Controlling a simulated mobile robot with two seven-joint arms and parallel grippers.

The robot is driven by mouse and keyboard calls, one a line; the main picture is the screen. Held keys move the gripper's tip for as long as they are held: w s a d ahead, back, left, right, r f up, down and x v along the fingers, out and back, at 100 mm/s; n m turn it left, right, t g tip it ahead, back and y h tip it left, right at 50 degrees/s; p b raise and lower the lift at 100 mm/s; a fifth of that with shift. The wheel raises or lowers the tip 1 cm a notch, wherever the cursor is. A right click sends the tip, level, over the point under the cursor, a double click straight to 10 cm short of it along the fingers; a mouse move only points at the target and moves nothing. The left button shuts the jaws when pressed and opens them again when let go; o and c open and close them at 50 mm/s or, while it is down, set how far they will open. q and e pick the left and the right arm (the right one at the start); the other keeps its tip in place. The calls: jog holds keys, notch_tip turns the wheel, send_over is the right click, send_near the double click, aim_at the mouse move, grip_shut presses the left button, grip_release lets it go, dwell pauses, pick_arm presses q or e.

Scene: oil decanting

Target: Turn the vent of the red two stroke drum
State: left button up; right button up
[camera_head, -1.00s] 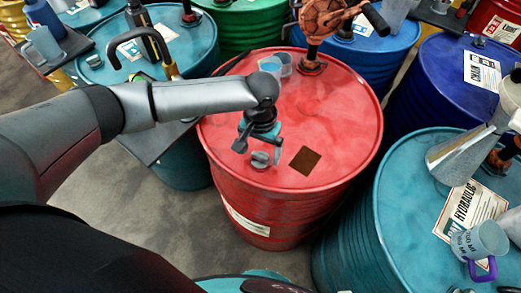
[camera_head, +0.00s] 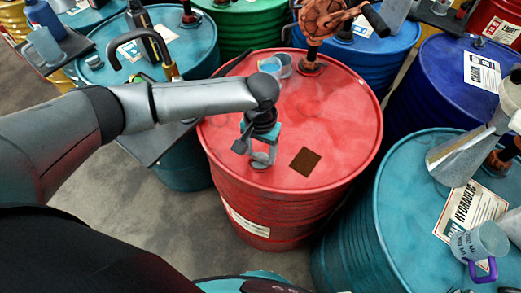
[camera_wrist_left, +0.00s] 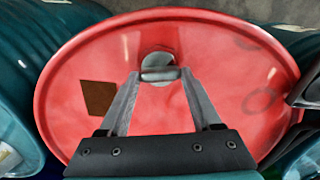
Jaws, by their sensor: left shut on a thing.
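The red drum (camera_head: 330,110) stands in the middle of the head view, and its top fills most of the left wrist view (camera_wrist_left: 215,60). Its vent is a round grey cap with a raised bar (camera_wrist_left: 158,62), near the drum's rim. In the head view the vent (camera_head: 260,163) is partly covered by my gripper. My left gripper (camera_wrist_left: 158,76) is over the vent, its two fingers closed on the bar from both sides. It also shows from above in the head view (camera_head: 260,155). My right gripper is in neither view.
A brown square patch (camera_head: 305,161) lies on the drum top beside the vent. A rusty hand pump (camera_head: 318,30) and cups (camera_head: 271,66) stand towards the back of the drum top. Teal drums (camera_head: 345,240) and a blue drum (camera_head: 445,80) crowd around.

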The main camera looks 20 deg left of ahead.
aim_at(261, 156)
pick_arm(q)
jog(key=shift+r+m+p, duration=0.2)
jog(key=shift+m+p, duration=1.5)
jog(key=shift+p, duration=0.2)
jog(key=m+p, duration=0.2)
jog(key=m, duration=0.2)
jog(key=shift+m+p, duration=0.3)
jog(key=shift+p, duration=0.1)
jog(key=m+p, duration=0.1)
jog(key=m, duration=0.3)
jog(key=shift+f+m, duration=0.1)
jog(key=shift+m, duration=0.2)
jog(key=m+p, duration=0.1)
jog(key=m, duration=0.4)
jog(key=shift+d, duration=0.1)
jog(key=shift+m, duration=0.3)
jog(key=o, duration=1.4)
notch_tip(261, 156, up, 15)
jog(key=shift+r+p, duration=0.1)
jog(key=shift+p, duration=0.6)
